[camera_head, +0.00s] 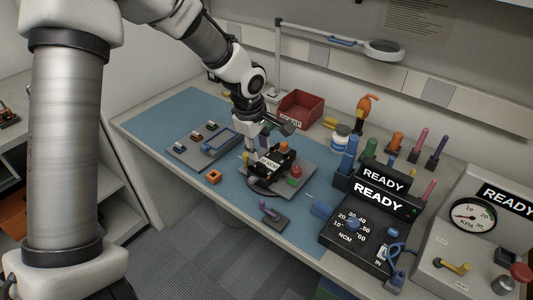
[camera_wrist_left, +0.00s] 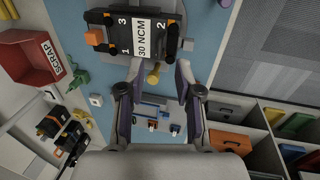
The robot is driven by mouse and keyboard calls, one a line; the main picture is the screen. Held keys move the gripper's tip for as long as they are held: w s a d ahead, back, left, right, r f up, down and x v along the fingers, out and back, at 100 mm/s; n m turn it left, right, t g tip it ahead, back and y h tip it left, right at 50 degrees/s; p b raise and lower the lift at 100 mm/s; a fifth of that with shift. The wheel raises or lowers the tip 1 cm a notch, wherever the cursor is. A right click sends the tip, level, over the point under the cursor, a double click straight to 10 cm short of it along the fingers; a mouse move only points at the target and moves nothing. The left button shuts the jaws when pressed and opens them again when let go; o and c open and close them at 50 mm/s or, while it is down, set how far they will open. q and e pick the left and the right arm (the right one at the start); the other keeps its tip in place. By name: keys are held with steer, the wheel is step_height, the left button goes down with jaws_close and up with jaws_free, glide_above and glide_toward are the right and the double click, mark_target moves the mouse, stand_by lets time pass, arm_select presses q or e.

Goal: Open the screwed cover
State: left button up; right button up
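A black radio unit (camera_head: 279,160) with a white label sits on a grey plate on the blue mat. In the left wrist view the radio unit (camera_wrist_left: 124,25) shows its label "30 NCM" and the numbers 1, 2 and 3. I cannot tell the cover's screws apart clearly. A yellow knob (camera_wrist_left: 153,74) lies between my left fingertips in that picture, beside the radio's near edge; I cannot tell whether they touch it. My left gripper (camera_wrist_left: 158,66) has its fingers apart and empty, above the radio's side; the arm partly hides it in the head view. My right gripper is not in view.
A torque station (camera_head: 350,235) reading READY stands right of the mat, with a tool rack behind it. A red scrap bin (camera_head: 300,108) stands at the back. A blue-handled tray (camera_head: 205,142) lies left of the radio. An orange block (camera_head: 214,177) is at the front.

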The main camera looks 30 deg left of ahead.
mark_target(262, 164)
arm_select(q)
steer(key=f, duration=0.2)
steer(key=w+f, duration=0.1)
steer(key=f, duration=0.3)
steer(key=shift+w+a, duration=0.1)
steer(key=shift+w, duration=0.15)
steer(key=shift+s+r, duration=0.25)
steer(key=shift+s, duration=0.05)
steer(key=shift+c, duration=0.7)
jaws_close()
steer(key=shift+w+r+p, duration=0.1)
steer(key=shift+w+p, duration=0.05)
steer(key=shift+p, duration=0.6)
